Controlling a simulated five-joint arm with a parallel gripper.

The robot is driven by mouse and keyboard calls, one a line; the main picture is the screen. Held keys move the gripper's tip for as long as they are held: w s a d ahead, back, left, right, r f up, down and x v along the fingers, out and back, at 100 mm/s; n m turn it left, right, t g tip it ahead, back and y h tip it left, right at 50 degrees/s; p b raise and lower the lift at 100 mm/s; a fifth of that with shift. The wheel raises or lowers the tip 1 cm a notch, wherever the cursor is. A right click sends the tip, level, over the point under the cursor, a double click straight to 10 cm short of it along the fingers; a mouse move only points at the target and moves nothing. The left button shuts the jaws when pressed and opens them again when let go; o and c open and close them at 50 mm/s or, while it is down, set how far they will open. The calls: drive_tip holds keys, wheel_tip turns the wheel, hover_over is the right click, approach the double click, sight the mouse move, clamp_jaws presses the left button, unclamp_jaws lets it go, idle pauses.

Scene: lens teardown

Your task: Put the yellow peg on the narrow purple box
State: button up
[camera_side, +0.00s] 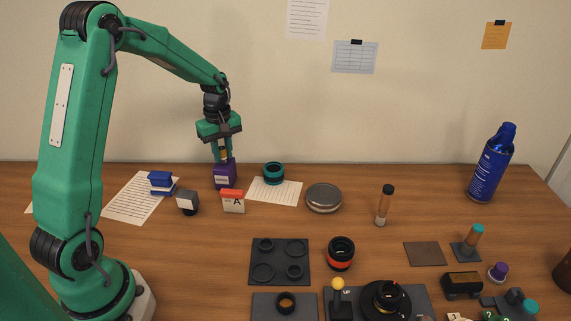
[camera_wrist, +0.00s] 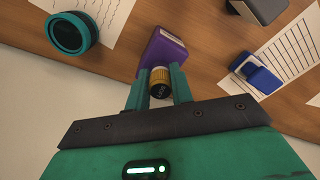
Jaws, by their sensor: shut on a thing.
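The narrow purple box (camera_side: 225,178) stands upright at the back left of the table. It also shows in the wrist view (camera_wrist: 164,48), just beyond my fingertips. My gripper (camera_side: 224,154) points down directly above the box. In the wrist view my gripper (camera_wrist: 161,84) is shut on the yellow peg (camera_wrist: 178,76), a short yellow cylinder with a black end facing the camera. In the side view only a bit of yellow shows between the fingers. The peg's far end is at the box top; I cannot tell whether they touch.
A red-and-white card block (camera_side: 233,202) and a dark block with a pale face (camera_side: 187,202) stand in front of the box. Blue blocks (camera_side: 161,183) lie to the left. A teal ring (camera_side: 273,173) and a round grey tin (camera_side: 323,198) stand to the right.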

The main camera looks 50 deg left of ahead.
sight(222, 148)
drive_tip(key=shift+f, duration=0.15)
drive_tip(key=o, duration=0.9)
drive_tip(key=shift+o, duration=0.2)
wheel_tip(222, 148, up, 12)
drive_tip(key=shift+r, duration=0.2)
idle(0.4)
